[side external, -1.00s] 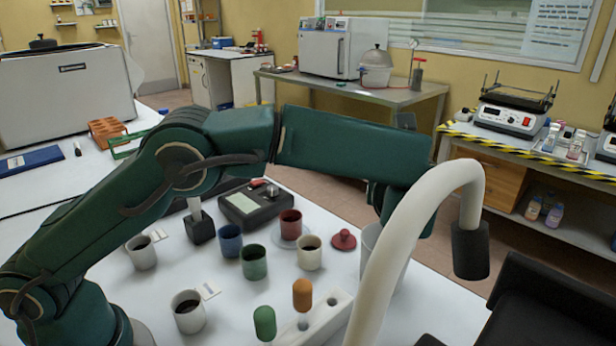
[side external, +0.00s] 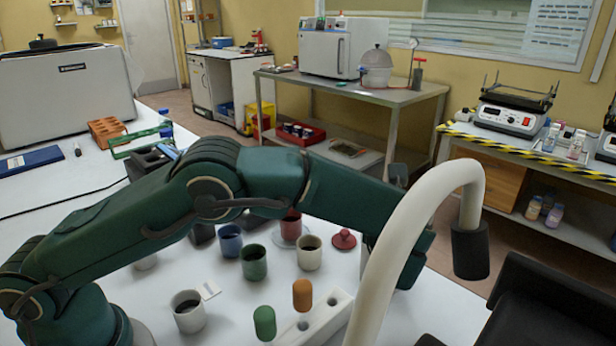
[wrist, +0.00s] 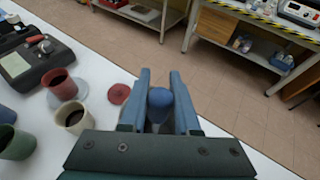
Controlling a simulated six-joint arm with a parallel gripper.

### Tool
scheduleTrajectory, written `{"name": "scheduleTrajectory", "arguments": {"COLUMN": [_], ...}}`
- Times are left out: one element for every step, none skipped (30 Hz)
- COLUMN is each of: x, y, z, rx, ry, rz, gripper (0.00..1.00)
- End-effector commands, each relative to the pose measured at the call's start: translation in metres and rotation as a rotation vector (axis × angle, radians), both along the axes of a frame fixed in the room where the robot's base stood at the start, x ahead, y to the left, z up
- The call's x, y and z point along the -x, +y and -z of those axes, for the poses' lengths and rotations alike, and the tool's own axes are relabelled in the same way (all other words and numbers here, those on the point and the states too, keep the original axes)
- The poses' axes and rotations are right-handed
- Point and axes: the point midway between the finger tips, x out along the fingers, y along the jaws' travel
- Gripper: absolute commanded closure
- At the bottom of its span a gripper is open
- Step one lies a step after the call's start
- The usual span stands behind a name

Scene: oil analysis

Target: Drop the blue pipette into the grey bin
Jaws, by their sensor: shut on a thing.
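My gripper (wrist: 160,76) is shut on the blue pipette (wrist: 160,100), whose rounded blue bulb shows between the two fingers in the wrist view. The lower part of the pipette is hidden behind my gripper's body. In the side view my forearm and the white curved pipe cover the gripper and the pipette. The grey bin is almost wholly hidden there behind my arm and the pipe, near the right table edge. I cannot tell how the pipette tip lies relative to the bin.
A green-bulbed pipette (side external: 264,322) and an orange-bulbed one (side external: 302,294) stand in a white rack (side external: 338,308). Blue (side external: 230,240), green (side external: 254,264), red (wrist: 62,86) and cream (side external: 309,255) cups stand nearby. A red lid (side external: 343,239) lies beside them. The white curved pipe (side external: 415,215) stands in front.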

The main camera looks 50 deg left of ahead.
Motion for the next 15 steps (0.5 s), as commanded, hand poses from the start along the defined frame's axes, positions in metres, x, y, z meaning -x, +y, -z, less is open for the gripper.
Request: {"name": "scheduleTrajectory", "arguments": {"x": [0.0,0.0,0.0,0.0,0.0,0.0,0.0,0.0,0.0,0.0,0.0,0.0,0.0,0.0,0.0], "y": [0.0,0.0,0.0,0.0,0.0,0.0,0.0,0.0,0.0,0.0,0.0,0.0,0.0,0.0,0.0], "z": [-0.0001,-0.0001,-0.0001,-0.0002,-0.0002,-0.0002,-0.0002,-0.0002,-0.0002,-0.0003,-0.0003,-0.0003,-0.0003,-0.0003,-0.0003], "rx": [0.0,0.0,0.0,0.0,0.0,0.0,0.0,0.0,0.0,0.0,0.0,0.0,0.0,0.0,0.0], "ry": [0.0,0.0,0.0,0.0,0.0,0.0,0.0,0.0,0.0,0.0,0.0,0.0,0.0,0.0,0.0], "rz": [0.0,0.0,0.0,0.0,0.0,0.0,0.0,0.0,0.0,0.0,0.0,0.0,0.0,0.0,0.0], "gripper": [0.62,0.51,0.36,0.35,0.35,0.35,0.35,0.35,0.35,0.35,0.35,0.35,0.35,0.35,0.35]}}
